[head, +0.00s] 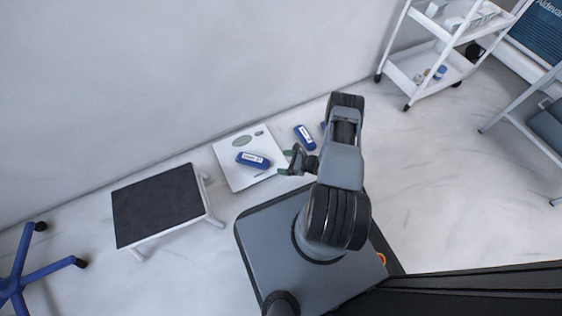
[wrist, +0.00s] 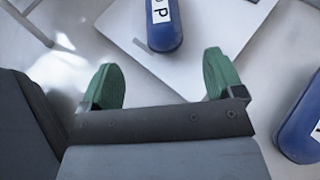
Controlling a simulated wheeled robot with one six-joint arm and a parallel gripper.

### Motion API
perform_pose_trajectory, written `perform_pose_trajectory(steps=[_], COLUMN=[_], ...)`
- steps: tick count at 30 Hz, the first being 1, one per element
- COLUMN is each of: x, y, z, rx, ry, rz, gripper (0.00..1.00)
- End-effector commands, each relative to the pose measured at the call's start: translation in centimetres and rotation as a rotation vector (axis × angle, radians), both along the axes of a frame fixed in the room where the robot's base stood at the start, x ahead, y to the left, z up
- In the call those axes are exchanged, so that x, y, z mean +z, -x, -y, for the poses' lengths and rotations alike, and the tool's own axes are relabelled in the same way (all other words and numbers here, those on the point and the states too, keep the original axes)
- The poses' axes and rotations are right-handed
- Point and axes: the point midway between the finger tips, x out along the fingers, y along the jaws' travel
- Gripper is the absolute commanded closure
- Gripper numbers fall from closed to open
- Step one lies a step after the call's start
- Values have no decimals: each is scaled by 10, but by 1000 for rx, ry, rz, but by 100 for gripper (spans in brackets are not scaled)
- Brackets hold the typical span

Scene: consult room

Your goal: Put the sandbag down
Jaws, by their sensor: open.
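A blue sandbag (head: 252,160) with a white label lies on a flat white board (head: 236,181) on the floor near the wall. In the wrist view this sandbag (wrist: 166,36) is just beyond my fingertips, apart from them. A second blue sandbag (head: 305,137) lies right of the board; a blue one also shows at the right edge of the wrist view (wrist: 302,125). My gripper (head: 287,162) is open and empty at the board's right side. Its green fingers (wrist: 162,80) are spread wide with nothing between them.
A step stool (head: 158,205) with a dark top stands left of the board. A bit of blue shows beside my arm, mostly hidden. A white trolley (head: 438,60) and a chair (head: 545,125) are at the right. The blue chair base (head: 40,270) is at lower left.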

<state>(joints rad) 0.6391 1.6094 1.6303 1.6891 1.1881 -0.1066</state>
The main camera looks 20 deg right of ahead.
Motion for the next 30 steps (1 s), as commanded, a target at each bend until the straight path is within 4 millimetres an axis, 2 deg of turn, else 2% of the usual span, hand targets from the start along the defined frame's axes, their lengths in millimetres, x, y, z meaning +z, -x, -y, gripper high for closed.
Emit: perform_pose_trajectory(steps=[4,7,11,15,20,24,30], x=[21,57,127,205,284,342,406], y=[-7,-21,-36,-36,-17,11,56], z=[5,2,-11,-32,-55,-68,-75], rx=[57,175,411,695,1001,1246,1536], ry=[22,68,172,322,521,724,1044], rz=[24,67,148,241,343,434,557], gripper=[13,13,13,13,13,13,13])
